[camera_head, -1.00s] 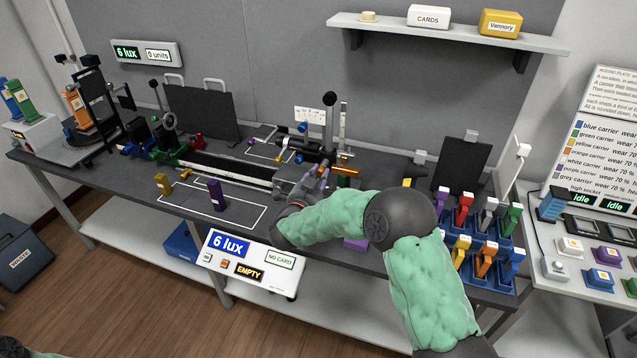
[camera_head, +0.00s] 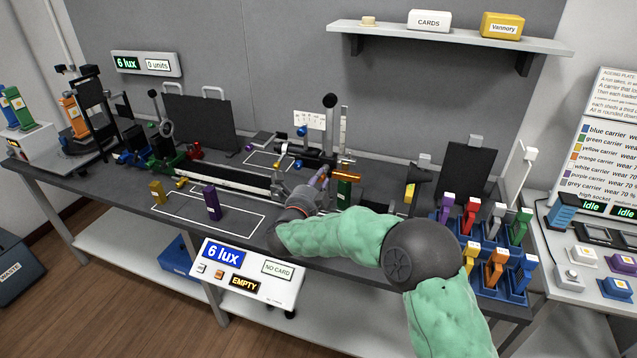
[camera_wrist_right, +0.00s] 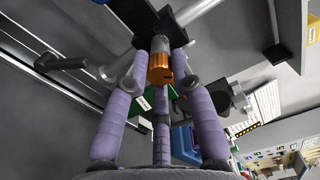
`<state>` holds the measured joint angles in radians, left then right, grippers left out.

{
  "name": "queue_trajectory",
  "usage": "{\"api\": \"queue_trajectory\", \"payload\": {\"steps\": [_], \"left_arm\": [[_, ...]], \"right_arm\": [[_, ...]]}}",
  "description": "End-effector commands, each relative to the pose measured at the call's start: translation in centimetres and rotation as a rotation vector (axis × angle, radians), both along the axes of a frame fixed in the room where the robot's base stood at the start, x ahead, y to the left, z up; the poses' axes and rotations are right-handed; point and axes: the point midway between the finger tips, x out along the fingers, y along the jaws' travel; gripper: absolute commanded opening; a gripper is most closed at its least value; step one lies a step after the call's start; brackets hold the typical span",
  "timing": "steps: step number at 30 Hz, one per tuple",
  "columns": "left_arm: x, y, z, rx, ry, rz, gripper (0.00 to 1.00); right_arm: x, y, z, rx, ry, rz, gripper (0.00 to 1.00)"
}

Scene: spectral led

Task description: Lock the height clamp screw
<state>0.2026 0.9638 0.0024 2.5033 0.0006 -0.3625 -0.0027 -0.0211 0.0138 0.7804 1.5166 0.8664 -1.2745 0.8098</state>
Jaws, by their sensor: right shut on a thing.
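The clamp screw appears as an orange-copper knob (camera_wrist_right: 160,66) on a grey shaft, below a black block (camera_wrist_right: 160,22) in the right wrist view. My right gripper (camera_head: 322,176) has purple fingers and reaches in from the right over the bench. In the right wrist view its fingers (camera_wrist_right: 160,56) are shut on the knob, one on each side. In the head view an orange fitting (camera_head: 347,175) shows by the upright post (camera_head: 343,130), just right of the fingers; the grip itself is too small to tell there. My left gripper is not in view.
A long rail (camera_head: 225,172) runs left from the post. A green block (camera_head: 344,192) stands below the orange fitting. A purple block (camera_head: 212,202) stands in the outlined area. A blue rack (camera_head: 510,285) of coloured carriers is at the right. The lux display box (camera_head: 250,275) is at the front.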

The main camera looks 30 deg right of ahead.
Motion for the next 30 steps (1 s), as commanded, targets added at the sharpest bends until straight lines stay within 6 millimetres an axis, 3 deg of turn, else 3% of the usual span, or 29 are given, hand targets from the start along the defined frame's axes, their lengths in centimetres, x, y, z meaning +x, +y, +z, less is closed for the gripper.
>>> {"api": "queue_trajectory", "payload": {"steps": [12,28,29,30], "left_arm": [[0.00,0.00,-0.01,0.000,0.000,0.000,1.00],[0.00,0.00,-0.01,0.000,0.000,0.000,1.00],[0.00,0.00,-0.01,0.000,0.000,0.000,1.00],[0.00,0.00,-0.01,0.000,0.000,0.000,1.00]], "right_arm": [[0.09,0.32,-0.36,0.120,-0.131,0.008,0.00],[0.11,0.32,-0.27,0.135,-0.150,0.008,0.00],[0.11,0.32,-0.26,0.135,-0.150,0.008,0.28],[0.11,0.30,-0.26,0.135,-0.150,0.007,0.39]]}}
